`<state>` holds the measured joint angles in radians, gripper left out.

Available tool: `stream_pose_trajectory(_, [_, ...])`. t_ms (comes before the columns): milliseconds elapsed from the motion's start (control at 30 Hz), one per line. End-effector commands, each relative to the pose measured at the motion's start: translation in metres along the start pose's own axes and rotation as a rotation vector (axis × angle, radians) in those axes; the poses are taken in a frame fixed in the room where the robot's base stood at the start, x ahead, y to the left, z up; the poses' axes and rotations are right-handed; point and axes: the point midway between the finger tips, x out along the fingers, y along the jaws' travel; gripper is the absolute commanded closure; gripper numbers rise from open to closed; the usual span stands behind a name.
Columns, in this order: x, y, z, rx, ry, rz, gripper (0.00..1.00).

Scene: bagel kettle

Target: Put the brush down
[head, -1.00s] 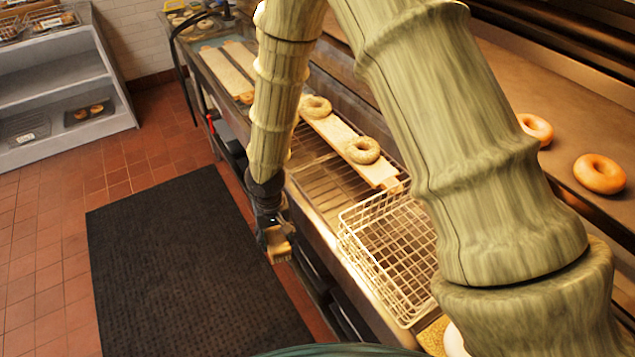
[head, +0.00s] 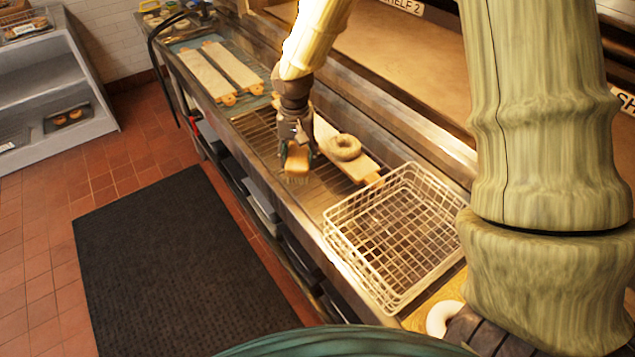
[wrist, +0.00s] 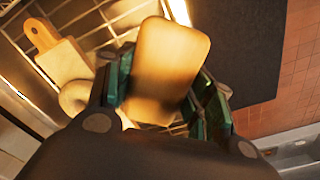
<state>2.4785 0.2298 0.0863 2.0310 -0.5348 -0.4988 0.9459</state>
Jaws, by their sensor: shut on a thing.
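My gripper (head: 297,146) is shut on the brush (head: 297,160), a tan wooden block with pale bristles pointing down. In the head view the brush is over the wire rack (head: 262,133) on the counter, to the left of a board with a seeded bagel. I cannot tell whether the bristles touch the rack. In the wrist view the brush's wooden block (wrist: 168,60) fills the space between the green finger pads, and its bristles are mostly hidden.
A white wire basket (head: 385,190) stands just right of the rack. A seeded bagel (head: 341,147) lies on a wooden board (head: 368,171) close beside my gripper. Two more boards (head: 205,78) lie farther left. A black mat (head: 175,265) covers the floor in front.

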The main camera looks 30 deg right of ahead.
Motion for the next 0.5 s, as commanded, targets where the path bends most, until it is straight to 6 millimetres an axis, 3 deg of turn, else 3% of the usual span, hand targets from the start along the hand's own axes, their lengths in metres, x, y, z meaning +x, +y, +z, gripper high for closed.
stream_pose_trajectory(200, [-0.022,0.038,-0.013,0.084,-0.011,-0.008,0.66])
stream_pose_trajectory(367, [-0.024,0.048,-0.015,0.104,-0.016,-0.007,0.66])
stream_pose_trajectory(500, [-0.011,0.049,-0.014,0.106,-0.019,-0.006,0.66])
